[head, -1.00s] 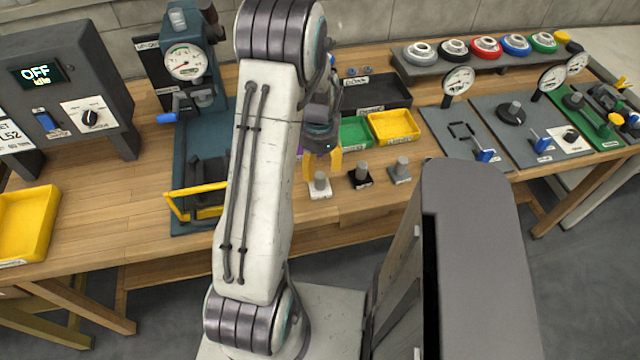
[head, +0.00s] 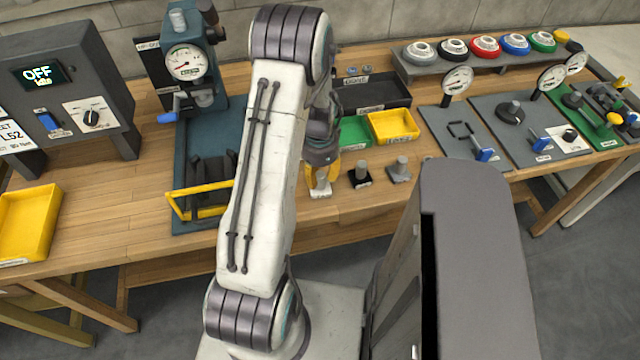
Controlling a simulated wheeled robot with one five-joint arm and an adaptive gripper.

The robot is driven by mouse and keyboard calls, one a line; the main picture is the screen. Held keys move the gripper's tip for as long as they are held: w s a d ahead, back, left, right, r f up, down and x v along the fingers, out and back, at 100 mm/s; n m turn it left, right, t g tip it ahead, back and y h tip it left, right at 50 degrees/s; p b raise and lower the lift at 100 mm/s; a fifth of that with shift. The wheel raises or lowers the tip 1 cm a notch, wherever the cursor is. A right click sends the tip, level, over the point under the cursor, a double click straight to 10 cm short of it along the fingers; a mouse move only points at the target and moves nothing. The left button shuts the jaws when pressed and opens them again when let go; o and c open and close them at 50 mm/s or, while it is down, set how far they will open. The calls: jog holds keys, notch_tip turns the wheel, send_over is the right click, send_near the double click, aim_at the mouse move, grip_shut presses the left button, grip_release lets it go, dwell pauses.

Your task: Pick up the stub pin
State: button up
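Three short grey pins stand upright in small bases near the front of the wooden bench. The left pin (head: 320,186) has a pale base, the middle pin (head: 361,170) a black base, and the right pin (head: 401,166) a grey base. I cannot read which label names the stub pin. My gripper (head: 321,175) points down over the left pin, its yellow fingertips apart on either side of it. The pin's upper part is partly hidden by the gripper. The fingers look open, with no clear sign of closing on the pin.
A yellow tray (head: 394,127) and a green tray (head: 355,132) lie behind the pins. A blue-green press (head: 186,120) with a yellow guard stands left of my arm. Grey gauge plates (head: 458,150) lie to the right.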

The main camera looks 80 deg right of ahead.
grip_shut()
dwell(0.3)
